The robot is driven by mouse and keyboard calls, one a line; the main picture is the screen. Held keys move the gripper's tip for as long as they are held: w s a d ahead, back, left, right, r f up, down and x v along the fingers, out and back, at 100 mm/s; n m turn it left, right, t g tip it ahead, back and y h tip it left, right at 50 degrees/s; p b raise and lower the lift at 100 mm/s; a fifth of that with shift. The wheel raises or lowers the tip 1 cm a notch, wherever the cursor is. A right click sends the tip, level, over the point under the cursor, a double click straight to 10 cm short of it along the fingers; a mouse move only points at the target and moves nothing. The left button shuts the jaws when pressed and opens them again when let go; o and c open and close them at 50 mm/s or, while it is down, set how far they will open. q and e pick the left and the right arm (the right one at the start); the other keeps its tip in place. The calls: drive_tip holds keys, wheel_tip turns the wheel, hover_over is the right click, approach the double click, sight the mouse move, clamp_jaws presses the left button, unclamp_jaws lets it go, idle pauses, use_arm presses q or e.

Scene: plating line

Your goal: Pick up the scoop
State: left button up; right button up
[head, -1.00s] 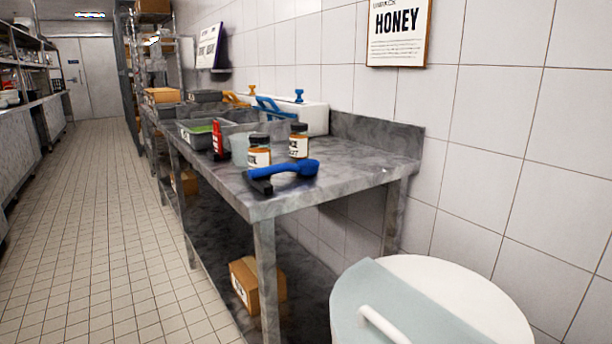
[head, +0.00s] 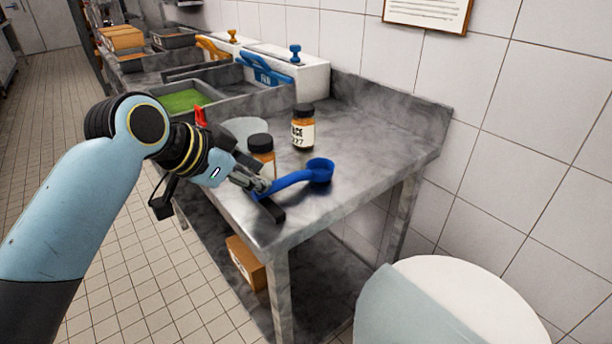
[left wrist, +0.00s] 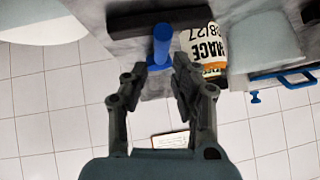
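The blue scoop (head: 318,170) lies near the front end of the metal table (head: 375,155), its round bowl to the right and its handle to the left, by a small black block (head: 270,209). My left gripper (head: 262,185) is at the handle end. In the left wrist view, my left gripper's fingers (left wrist: 158,72) are apart, with the blue scoop (left wrist: 162,42) between and just beyond the fingertips. I cannot tell whether they touch it. The gripper partly hides the handle end in the head view. My right gripper is not in view.
Two labelled jars stand close behind the scoop: one (head: 260,146) beside my gripper, one (head: 303,132) farther back. A tray with green contents (head: 182,102) stands farther along. A white round-topped bin (head: 470,295) is at lower right. The table's right side is clear.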

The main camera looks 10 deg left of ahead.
sight(272, 183)
use_arm(q)
drive_tip(key=x, duration=0.6)
drive_tip(key=shift+w+f, duration=0.2)
drive_tip(key=shift+a, duration=0.1)
clamp_jaws()
